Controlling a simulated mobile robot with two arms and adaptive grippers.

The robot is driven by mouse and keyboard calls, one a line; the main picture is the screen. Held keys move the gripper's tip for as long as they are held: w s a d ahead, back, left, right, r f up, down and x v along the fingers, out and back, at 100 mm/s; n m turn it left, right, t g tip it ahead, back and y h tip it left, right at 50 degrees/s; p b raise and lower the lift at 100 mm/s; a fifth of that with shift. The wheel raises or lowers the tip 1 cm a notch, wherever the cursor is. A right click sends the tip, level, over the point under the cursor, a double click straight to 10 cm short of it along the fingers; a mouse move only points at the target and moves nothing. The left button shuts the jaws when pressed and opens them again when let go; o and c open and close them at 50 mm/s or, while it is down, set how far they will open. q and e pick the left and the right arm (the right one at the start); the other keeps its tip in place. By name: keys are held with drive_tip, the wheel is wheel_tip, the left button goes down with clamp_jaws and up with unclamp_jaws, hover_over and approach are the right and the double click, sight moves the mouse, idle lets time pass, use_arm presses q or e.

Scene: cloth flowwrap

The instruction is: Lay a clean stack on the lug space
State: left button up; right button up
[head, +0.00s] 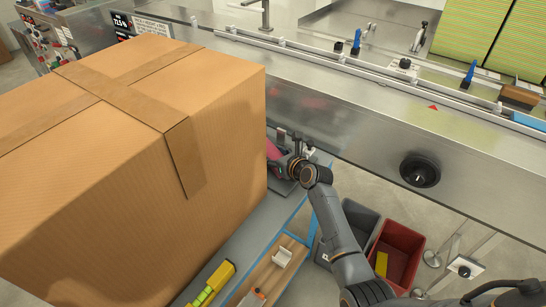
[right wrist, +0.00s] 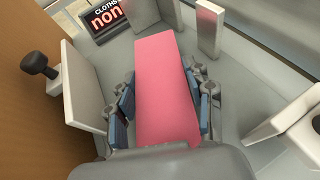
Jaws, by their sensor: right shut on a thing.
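A pink folded cloth stack (right wrist: 166,85) lies lengthwise between the fingers of my right gripper (right wrist: 166,108) in the right wrist view. The fingers are shut on its two long sides. In the head view my right gripper (head: 284,165) is beside the big cardboard box, with only a bit of the pink stack (head: 272,152) showing; the box hides the rest. A grey surface with upright metal plates (right wrist: 209,28) surrounds the stack; I cannot tell whether the stack rests on it. I cannot clearly make out the lug space. My left gripper is not in view.
A large taped cardboard box (head: 225,130) fills the left of the head view. A long steel machine (head: 340,115) with a rail and blue pieces (head: 356,42) runs behind. A red bin (head: 398,255) and a grey bin (head: 355,225) stand below. A dark sign (right wrist: 104,18) reads "CLOTHS non".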

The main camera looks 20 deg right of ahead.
drive_tip(key=shift+f, duration=0.2)
drive_tip(key=shift+f, duration=0.15)
drive_tip(key=o, duration=0.9)
drive_tip(key=shift+c, duration=0.2)
